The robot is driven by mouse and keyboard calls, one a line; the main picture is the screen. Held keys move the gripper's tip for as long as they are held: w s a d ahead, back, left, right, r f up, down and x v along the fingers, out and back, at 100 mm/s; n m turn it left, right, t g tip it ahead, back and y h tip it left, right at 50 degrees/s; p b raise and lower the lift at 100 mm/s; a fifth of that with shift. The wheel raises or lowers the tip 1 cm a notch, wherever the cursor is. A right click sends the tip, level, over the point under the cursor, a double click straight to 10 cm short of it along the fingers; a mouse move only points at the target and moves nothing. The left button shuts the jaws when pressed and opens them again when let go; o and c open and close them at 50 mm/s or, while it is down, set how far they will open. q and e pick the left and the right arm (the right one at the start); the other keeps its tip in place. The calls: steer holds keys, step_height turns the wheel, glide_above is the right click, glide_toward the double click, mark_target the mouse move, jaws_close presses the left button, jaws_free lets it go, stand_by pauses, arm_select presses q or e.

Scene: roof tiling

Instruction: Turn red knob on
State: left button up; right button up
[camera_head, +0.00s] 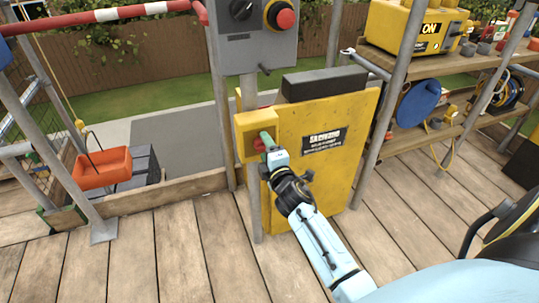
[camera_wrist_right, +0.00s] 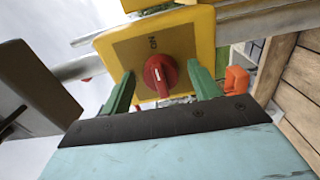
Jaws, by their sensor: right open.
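The red knob (camera_wrist_right: 160,75) sits on the face of a yellow switch box (camera_wrist_right: 190,35), with the word ON printed beside it. My right gripper (camera_wrist_right: 163,88) is open, with one green finger on each side of the knob. Whether the fingers touch it I cannot tell. In the head view, the yellow box (camera_head: 243,124) is mounted on a grey post, and my right gripper (camera_head: 263,142) is at its front, hiding part of the knob. My left gripper is not in view.
A grey control panel (camera_head: 238,45) with a black dial and a red button (camera_head: 284,18) is above the box. A yellow cabinet (camera_head: 340,180) stands right behind my gripper. An orange bucket (camera_head: 102,168) hangs at left. Metal posts flank the area; the plank floor (camera_head: 160,260) is clear.

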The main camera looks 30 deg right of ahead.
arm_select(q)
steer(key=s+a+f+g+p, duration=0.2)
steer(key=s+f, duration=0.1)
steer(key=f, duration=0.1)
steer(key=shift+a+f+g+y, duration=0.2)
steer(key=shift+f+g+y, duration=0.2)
arm_select(e)
steer(key=v, duration=1.3)
steer(key=shift+s, duration=0.15)
